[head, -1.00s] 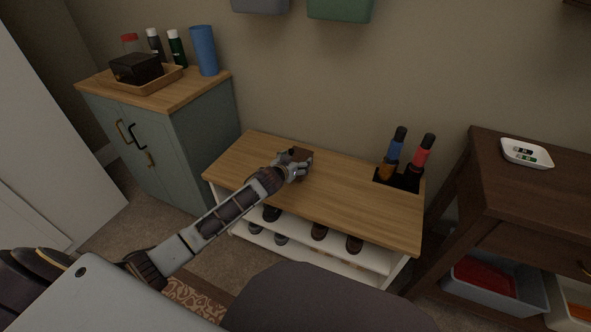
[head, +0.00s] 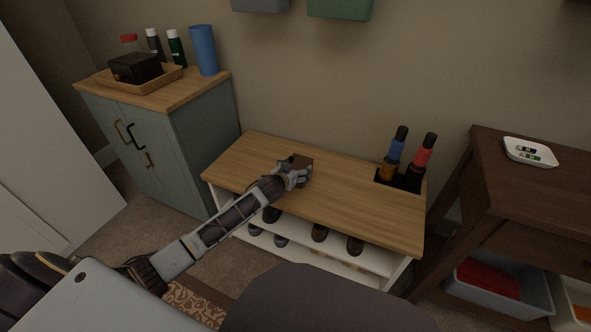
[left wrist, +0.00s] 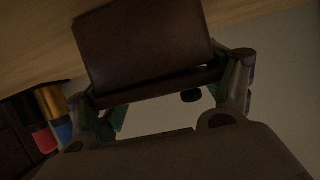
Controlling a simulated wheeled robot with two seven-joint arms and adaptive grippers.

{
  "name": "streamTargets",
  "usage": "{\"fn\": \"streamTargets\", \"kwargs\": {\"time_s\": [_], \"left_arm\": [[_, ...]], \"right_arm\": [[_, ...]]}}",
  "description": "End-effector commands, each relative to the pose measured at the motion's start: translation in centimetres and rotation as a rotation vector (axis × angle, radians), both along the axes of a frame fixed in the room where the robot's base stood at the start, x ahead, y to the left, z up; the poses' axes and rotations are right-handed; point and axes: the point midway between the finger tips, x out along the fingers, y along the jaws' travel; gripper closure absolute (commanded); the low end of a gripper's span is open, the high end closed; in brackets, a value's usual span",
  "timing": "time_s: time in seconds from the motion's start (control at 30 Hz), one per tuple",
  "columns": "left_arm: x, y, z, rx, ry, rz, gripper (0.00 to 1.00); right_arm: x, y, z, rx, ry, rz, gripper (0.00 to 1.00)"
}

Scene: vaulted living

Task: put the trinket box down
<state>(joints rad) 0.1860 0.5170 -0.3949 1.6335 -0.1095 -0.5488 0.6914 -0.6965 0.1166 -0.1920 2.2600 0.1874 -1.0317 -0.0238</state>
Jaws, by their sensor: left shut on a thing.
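The trinket box (left wrist: 150,42) is a dark brown box with a smooth face. It is between the fingers of my left gripper (left wrist: 165,95) in the left wrist view, and the gripper is shut on it. In the head view the box (head: 301,160) shows just beyond my left gripper (head: 294,174), over the wooden top of the low bench (head: 345,190). I cannot tell whether the box touches the bench top. My right gripper is not in view.
A dark holder with a blue bottle (head: 397,147) and a red bottle (head: 426,152) is at the bench's right end. Shoes sit on the shelf below. A green cabinet (head: 205,135) stands left, a dark table (head: 545,185) right. The bench top's middle is clear.

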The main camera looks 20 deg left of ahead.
Motion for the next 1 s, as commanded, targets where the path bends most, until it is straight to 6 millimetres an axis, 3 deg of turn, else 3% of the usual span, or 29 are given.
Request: {"fn": "streamTargets", "kwargs": {"time_s": [0.07,0.1,0.2,0.73,1.0], "left_arm": [[0.0,0.0,-0.1,0.000,-0.001,0.000,0.55],[0.0,0.0,-0.2,0.000,0.001,0.000,0.14],[0.0,0.0,-0.2,0.000,0.001,0.000,0.01],[0.0,0.0,0.2,0.000,0.000,0.000,0.00],[-1.3,0.1,0.6,0.000,0.002,0.001,0.00]], "right_arm": [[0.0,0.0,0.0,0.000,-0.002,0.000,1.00],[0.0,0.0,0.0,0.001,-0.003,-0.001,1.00],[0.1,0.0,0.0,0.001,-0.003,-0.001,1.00],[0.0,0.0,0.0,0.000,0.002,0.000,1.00],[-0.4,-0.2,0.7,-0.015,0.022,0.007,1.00]]}}
